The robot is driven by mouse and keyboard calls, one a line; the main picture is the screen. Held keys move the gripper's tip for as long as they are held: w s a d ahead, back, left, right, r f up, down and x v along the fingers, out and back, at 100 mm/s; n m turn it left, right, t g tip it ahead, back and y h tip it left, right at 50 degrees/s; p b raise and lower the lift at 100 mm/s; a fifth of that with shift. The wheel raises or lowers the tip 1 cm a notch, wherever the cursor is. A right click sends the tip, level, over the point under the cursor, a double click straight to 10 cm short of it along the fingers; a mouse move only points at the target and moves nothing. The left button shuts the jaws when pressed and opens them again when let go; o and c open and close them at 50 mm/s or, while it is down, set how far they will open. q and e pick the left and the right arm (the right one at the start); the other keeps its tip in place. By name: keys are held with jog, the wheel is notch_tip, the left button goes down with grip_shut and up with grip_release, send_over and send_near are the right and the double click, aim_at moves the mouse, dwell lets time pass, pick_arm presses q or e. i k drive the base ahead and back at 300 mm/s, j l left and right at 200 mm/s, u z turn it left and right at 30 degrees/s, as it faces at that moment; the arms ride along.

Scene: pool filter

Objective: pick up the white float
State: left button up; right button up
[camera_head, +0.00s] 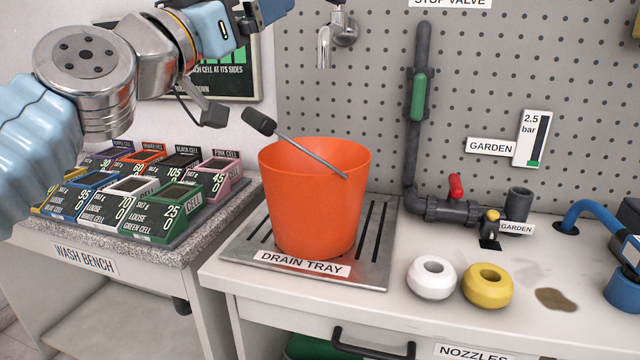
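The white float (432,278) is a thick white ring with a hole in its top. It lies flat on the white bench top, just right of the drain tray, with a yellow ring (487,287) close to its right. My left arm crosses the upper left, far from the float. I cannot make out its gripper; the arm runs out through the top edge. A dark block hangs below the arm, and I cannot tell what part it is. My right gripper is not in view. Nothing covers the float.
An orange bucket (312,215) stands on the slotted drain tray (375,262), with a black-gripped rod (310,155) leaning over its rim. Grey pipework with a red-handled valve (456,187) is behind. Labelled cells (155,220) fill the left bench. A brown stain (556,299) lies right of the rings.

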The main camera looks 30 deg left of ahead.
aim_at(431, 277)
jog(key=k+l, duration=0.2)
jog(key=k, duration=0.3)
jog(key=k+l, duration=0.15)
jog(key=k, duration=0.35)
